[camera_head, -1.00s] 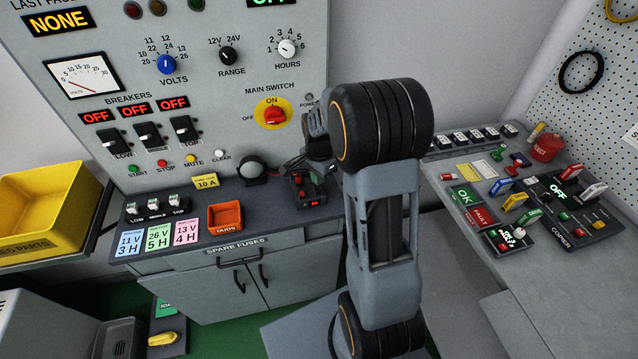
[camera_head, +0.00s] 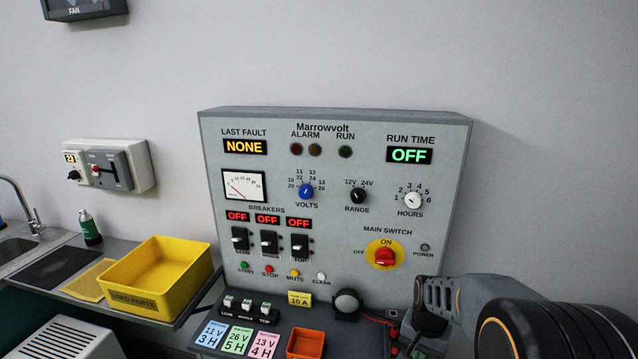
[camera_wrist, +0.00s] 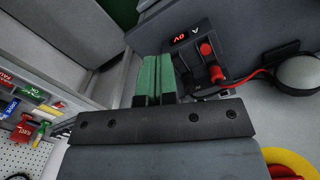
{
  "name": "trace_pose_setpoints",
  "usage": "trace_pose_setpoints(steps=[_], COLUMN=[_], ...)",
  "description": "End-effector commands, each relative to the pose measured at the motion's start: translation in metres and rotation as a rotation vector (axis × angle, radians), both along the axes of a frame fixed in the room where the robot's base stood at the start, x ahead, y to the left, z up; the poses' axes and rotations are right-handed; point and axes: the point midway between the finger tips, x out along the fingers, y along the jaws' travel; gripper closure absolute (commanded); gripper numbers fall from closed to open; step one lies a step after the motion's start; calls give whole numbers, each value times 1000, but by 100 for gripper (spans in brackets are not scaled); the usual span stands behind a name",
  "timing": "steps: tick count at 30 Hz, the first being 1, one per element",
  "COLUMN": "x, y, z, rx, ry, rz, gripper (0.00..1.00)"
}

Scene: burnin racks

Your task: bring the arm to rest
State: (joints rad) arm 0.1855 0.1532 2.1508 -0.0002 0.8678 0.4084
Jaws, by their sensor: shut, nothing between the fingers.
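My gripper shows in the wrist view (camera_wrist: 157,80), with its two green fingers side by side and closed, nothing between them. Beside the fingers in that view is a small black box (camera_wrist: 186,52) with a red lit display, red posts and a red lead. In the head view my arm fills the lower right corner, in front of the right end of the bench. The fingers are not clearly visible there.
The grey Marrowvolt panel (camera_head: 330,195) stands behind the bench, with a red main switch (camera_head: 385,257) and breakers showing OFF. An orange bin (camera_head: 306,344) sits on the bench. A yellow bin (camera_head: 165,280) is at the left. A round dark-faced part (camera_head: 346,302) is near the arm.

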Motion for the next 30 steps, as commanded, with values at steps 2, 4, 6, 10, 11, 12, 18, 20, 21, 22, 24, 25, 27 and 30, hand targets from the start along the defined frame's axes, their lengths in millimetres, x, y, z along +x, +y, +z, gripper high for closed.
trace_pose_setpoints(steps=[2,4,6,10,11,12,18,20,21,22,24,25,27,30], x=[-16,-32,-48,-74,-80,-86,-102,-104,-105,-105,-105,-105,-105,-105], y=[10,19,28,43,45,49,59,61,62,63,64,64,65,65], z=[20,37,53,78,82,88,111,117,120,122,125,126,126,126], rx=[-6,-15,-27,-57,-64,-72,-103,-109,-112,-114,-116,-117,-115,-115], ry=[-39,-75,-118,-204,-224,-250,-363,-388,-400,-408,-419,-422,-422,-422], rz=[127,239,345,488,509,527,564,571,574,575,579,581,584,583], gripper=[100,100,100,100,100,100,100,100,100,100,100,100,100,100])
